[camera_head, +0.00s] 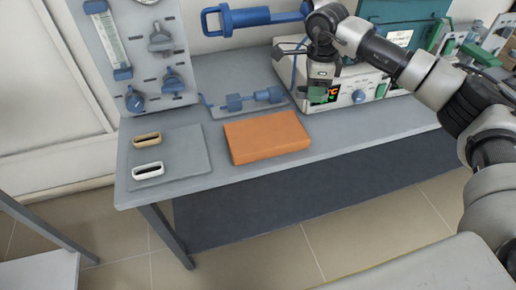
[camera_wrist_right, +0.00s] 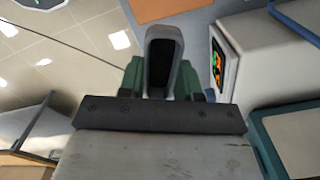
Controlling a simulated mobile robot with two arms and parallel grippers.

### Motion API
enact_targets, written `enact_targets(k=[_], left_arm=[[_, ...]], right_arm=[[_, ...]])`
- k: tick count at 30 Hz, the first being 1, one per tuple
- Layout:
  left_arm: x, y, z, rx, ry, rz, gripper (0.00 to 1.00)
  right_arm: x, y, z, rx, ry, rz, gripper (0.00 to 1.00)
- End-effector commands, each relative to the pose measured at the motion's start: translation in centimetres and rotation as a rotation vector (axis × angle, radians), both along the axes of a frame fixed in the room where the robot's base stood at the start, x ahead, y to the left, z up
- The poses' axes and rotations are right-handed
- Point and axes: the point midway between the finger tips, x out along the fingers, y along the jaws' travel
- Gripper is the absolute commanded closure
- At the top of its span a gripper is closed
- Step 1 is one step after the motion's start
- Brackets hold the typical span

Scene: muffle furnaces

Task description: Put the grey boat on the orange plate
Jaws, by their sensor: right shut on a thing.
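The orange plate (camera_head: 265,136) lies flat on the grey bench, and its top is bare. A corner of it also shows at the top of the right wrist view (camera_wrist_right: 155,9). My right gripper (camera_head: 318,96) is above the bench, to the right of the plate, in front of the white instrument. In the right wrist view, its green fingers (camera_wrist_right: 160,80) are shut on the grey boat (camera_wrist_right: 163,55), a small, elongated dish with a dark hollow. In the head view the boat is not clearly visible. My left gripper is out of view.
A tan boat (camera_head: 146,138) and a white boat (camera_head: 148,171) lie on a grey mat (camera_head: 190,153) left of the plate. A blue tool (camera_head: 240,102) lies behind the plate. The white instrument (camera_head: 350,80) stands at the back right. The bench's front edge is clear.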

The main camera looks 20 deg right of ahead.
Motion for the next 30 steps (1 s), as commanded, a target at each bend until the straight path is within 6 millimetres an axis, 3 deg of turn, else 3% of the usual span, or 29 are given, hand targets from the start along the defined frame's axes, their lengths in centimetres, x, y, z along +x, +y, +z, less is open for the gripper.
enact_targets(k=[4, 9, 16, 23, 30], left_arm=[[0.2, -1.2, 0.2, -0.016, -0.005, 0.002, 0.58], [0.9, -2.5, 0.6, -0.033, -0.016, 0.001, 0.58], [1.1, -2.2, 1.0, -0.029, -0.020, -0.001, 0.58], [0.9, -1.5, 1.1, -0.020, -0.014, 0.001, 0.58], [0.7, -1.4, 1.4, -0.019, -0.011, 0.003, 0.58]], right_arm=[[0.3, 1.7, -1.3, -0.001, 0.000, 0.003, 0.90], [1.0, 5.5, -3.5, 0.000, 0.002, 0.004, 0.90], [1.8, 10.0, -6.3, -0.001, 0.001, 0.002, 0.90], [2.1, 11.3, -7.4, -0.001, 0.000, -0.002, 0.90], [2.1, 11.2, -10.6, -0.002, 0.003, -0.003, 0.90]])
